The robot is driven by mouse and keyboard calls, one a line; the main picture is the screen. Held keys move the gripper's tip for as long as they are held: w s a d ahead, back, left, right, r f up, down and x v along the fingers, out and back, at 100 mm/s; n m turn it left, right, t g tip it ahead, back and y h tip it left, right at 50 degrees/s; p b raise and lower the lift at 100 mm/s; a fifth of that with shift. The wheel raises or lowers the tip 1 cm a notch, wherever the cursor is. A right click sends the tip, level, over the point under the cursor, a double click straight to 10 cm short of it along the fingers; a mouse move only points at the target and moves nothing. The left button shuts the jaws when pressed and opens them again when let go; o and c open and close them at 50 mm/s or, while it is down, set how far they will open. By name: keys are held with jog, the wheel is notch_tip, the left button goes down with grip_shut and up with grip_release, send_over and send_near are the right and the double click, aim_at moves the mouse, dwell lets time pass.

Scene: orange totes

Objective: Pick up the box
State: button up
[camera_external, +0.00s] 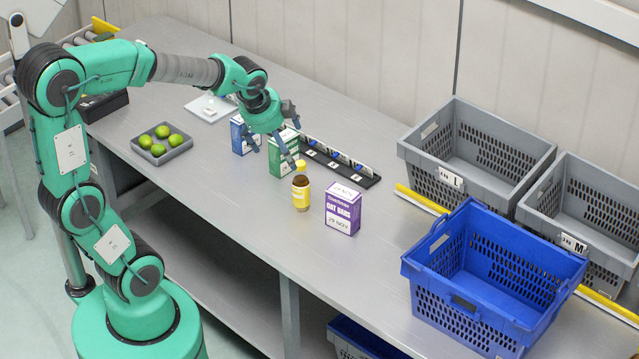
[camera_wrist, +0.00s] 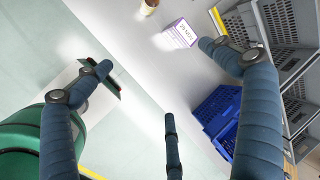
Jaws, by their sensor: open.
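Three boxes stand upright on the grey table: a purple and white oat bars box (camera_external: 343,208), a green box (camera_external: 283,155) and a blue box (camera_external: 238,134). My gripper (camera_external: 280,148) is open and empty, in front of the green and blue boxes and partly hiding both. In the wrist view my spread fingers (camera_wrist: 155,75) hold nothing. The purple box also shows there (camera_wrist: 180,33), near the tip of the right finger but apart from it. The green and blue boxes do not show in the wrist view.
A brown bottle with a yellow cap (camera_external: 300,190) stands left of the purple box. A black rack (camera_external: 340,165) lies behind the boxes. A blue crate (camera_external: 485,285) and two grey crates (camera_external: 478,150) are at right. A tray of green fruit (camera_external: 163,150) is at left.

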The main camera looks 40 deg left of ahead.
jog(key=w+d+f+m, duration=0.1)
jog(key=w+f+m, duration=0.7)
jog(key=w+m, duration=0.15)
jog(key=m, duration=0.8)
send_near(340, 195)
jog(key=shift+w+f+g+p, duration=0.3)
jog(key=shift+w+f+p, duration=0.25)
jog(key=shift+f, duration=0.25)
jog(key=shift+b+x, duration=1)
jog(key=shift+x, duration=3.35)
jog(key=shift+w, duration=0.1)
jog(key=shift+s+b+x, duration=0.2)
jog(key=shift+b+x, duration=0.6)
jog(key=shift+x, duration=1.15)
jog(key=shift+w+a+f, duration=0.1)
jog(key=shift+w+f, duration=0.15)
jog(key=shift+f, duration=0.4)
